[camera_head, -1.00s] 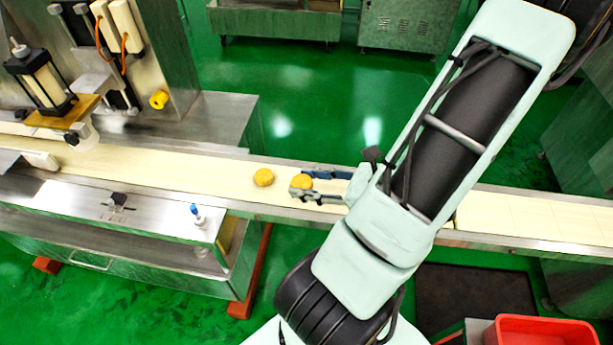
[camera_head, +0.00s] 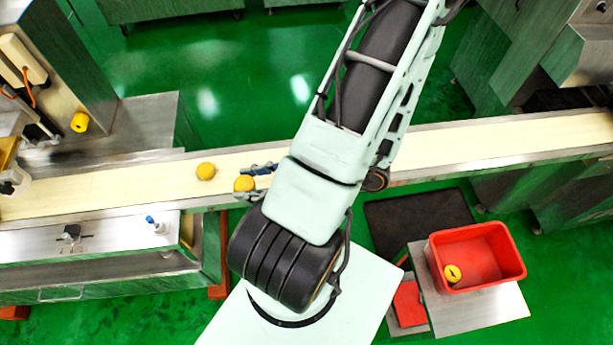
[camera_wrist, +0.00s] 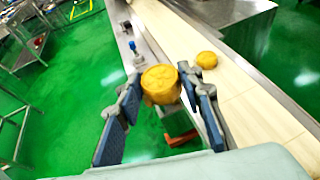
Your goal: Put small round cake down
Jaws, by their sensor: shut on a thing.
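A small round yellow-brown cake (camera_head: 244,184) is between the fingers of my gripper (camera_head: 252,182), which is shut on it, over the near edge of the conveyor belt. In the wrist view the held cake (camera_wrist: 161,86) sits between the two blue-padded fingers, with green floor and the belt's side rail behind it. A second round cake (camera_head: 206,171) lies on the belt just left of the held one, and in the wrist view it (camera_wrist: 207,60) is up and right. My arm hides part of the belt and gripper.
A red crate (camera_head: 510,262) with one small round cake (camera_head: 453,273) inside stands on a low metal stand (camera_head: 490,308) at lower right. The cream belt (camera_head: 480,139) is bare on the right. The machine and its metal housing stand at left.

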